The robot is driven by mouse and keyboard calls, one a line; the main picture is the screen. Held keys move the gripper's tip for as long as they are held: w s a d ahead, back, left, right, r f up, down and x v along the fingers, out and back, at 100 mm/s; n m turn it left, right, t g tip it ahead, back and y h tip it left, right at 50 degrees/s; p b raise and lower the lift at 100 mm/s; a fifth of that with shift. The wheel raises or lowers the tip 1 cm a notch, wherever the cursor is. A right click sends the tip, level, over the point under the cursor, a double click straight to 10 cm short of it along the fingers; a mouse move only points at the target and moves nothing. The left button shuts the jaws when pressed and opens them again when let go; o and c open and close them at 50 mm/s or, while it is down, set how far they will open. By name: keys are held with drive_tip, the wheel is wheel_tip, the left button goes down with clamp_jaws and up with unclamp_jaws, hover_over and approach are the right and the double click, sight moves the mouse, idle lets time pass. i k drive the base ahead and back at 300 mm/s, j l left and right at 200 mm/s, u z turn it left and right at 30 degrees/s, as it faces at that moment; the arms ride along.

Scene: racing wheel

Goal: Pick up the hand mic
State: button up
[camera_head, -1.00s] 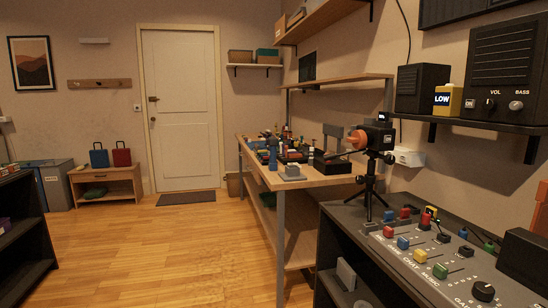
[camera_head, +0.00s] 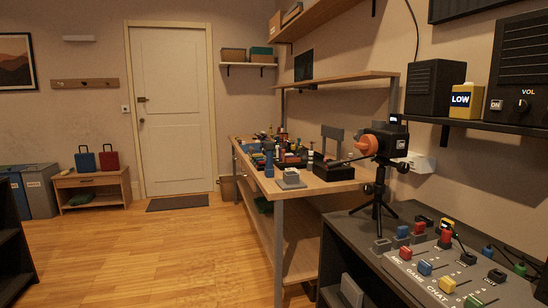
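I cannot pick out a hand mic with certainty. A black device with an orange round front (camera_head: 384,143) stands on a small black tripod (camera_head: 378,205) at the right, on a dark cabinet top. A grey mixing panel (camera_head: 403,268) with coloured sliders lies in front of it, partly cut off by the lower right edge. Several small items crowd the wooden workbench (camera_head: 335,185) further back, too small to tell apart. My gripper does not show in this view.
A dark wall shelf (camera_head: 465,123) at the right holds a black speaker (camera_head: 430,88) and a yellow "LOW" box (camera_head: 460,100). A dark shelf unit (camera_head: 12,240) stands at the left edge.

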sight(269, 146)
drive_tip(key=i+j+z, duration=0.3)
drive_tip(key=i+j, duration=0.65)
drive_tip(key=i, duration=0.5)
drive_tip(key=i+j+z, duration=0.35)
drive_tip(key=i+j, duration=0.95)
drive_tip(key=i, duration=0.05)
